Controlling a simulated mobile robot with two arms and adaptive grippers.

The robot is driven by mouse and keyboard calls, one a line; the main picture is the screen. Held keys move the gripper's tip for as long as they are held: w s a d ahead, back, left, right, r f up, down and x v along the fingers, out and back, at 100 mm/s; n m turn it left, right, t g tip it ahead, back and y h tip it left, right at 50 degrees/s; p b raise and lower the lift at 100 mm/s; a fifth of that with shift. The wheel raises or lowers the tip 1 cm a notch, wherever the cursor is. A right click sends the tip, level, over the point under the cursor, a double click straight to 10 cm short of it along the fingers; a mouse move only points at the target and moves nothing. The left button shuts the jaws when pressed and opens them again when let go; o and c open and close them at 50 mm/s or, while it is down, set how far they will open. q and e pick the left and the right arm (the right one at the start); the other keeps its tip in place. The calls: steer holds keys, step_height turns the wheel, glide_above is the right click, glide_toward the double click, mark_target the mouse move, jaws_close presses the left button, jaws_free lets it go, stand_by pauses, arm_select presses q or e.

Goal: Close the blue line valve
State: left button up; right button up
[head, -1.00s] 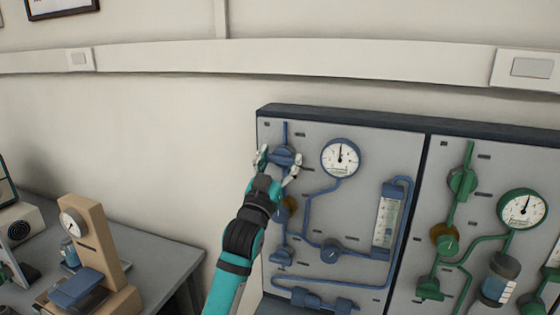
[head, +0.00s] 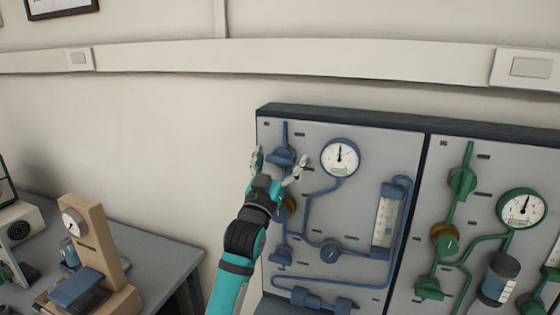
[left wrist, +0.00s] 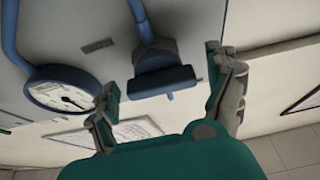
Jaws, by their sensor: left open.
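The blue valve (head: 281,157) is on the upper left of the grey panel, on a vertical blue pipe. In the left wrist view its blue handle (left wrist: 162,81) lies roughly crosswise to the pipe. My left gripper (head: 279,163) is open in front of the valve, with one finger on each side. In the left wrist view the fingers (left wrist: 168,82) stand wide apart, with gaps between them and the handle. My right gripper is not in view.
A blue-rimmed gauge (head: 341,158) sits right of the valve. A yellow-brown knob (head: 291,206) is below, partly behind my arm. The green line panel (head: 475,212) is at the right. A grey bench (head: 150,248) holds a tan stand (head: 95,240). Bare wall lies left of the panel.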

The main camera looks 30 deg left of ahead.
arm_select(q)
steer(key=v, duration=1.2)
stand_by(0.5)
